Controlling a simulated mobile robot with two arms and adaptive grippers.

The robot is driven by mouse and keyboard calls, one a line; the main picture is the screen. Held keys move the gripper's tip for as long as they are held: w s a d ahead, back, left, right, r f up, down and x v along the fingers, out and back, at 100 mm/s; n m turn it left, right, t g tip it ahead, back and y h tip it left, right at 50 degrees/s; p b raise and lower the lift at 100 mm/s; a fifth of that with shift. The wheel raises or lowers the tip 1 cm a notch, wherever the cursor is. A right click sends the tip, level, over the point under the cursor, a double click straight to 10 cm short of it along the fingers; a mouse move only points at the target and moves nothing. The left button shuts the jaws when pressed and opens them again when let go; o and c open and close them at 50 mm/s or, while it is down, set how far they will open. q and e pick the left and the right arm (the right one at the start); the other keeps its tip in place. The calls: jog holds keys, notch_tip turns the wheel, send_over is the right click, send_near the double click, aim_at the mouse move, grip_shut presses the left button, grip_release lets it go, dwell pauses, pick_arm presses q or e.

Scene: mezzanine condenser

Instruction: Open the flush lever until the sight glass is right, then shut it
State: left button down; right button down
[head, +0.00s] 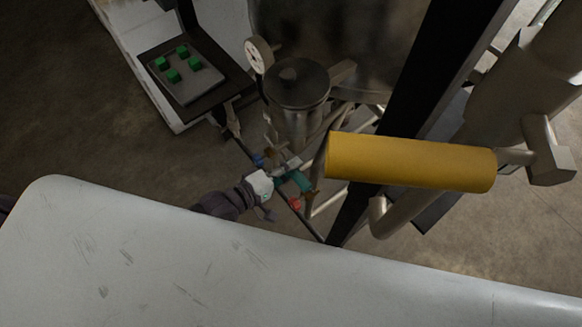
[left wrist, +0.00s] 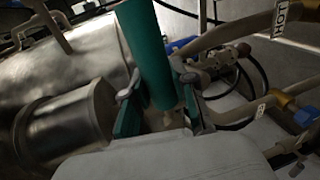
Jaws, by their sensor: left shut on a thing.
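My left gripper (head: 284,180) is beside the pipework below the upright metal vessel. In the left wrist view its two fingers (left wrist: 160,97) close around a teal cylindrical handle (left wrist: 149,50), which appears to be the flush lever. The teal handle also shows small in the head view (head: 300,181), with the gripper over part of it. The handle's lower end and its pivot are hidden or too small to make out. I cannot pick out the sight glass or its contents in either view. My right gripper is not in view.
A round dial gauge (head: 258,55) stands by the metal vessel (head: 298,84). A panel with green buttons (head: 181,66) is at upper left. A thick yellow cylinder (head: 411,163) lies across the right side. A red part (head: 295,204) is just below the gripper. A HOT label (left wrist: 286,19) marks a pipe.

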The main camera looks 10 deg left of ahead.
pick_arm(q)
jog(key=shift+r, duration=0.1)
jog(key=c, duration=0.9)
grip_release()
jog(key=v, duration=1.2)
